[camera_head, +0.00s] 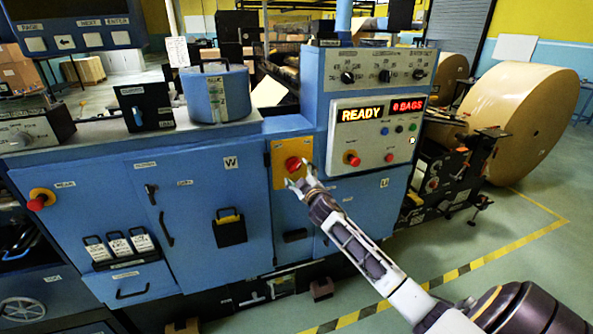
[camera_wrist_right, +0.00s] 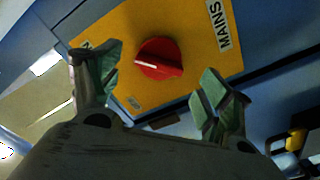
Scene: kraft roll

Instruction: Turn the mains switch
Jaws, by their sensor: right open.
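The mains switch is a red rotary knob (camera_head: 293,164) on a yellow plate (camera_head: 280,150) on the blue machine front in the head view. In the right wrist view the red knob (camera_wrist_right: 159,59) shows on the yellow plate (camera_wrist_right: 130,25), with a MAINS label at its upper right. My right gripper (camera_head: 299,180) is open just in front of the knob, slightly below it in the picture. In the right wrist view its fingers (camera_wrist_right: 150,88) stand apart to either side below the knob, with nothing between them. I cannot tell any contact with the knob. My left gripper is not in view.
A panel (camera_head: 376,134) reading READY and 0 BAGS, with a red button (camera_head: 352,159), is right of the switch. Another red button (camera_head: 39,199) is at the far left. A large kraft roll (camera_head: 525,120) stands at right.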

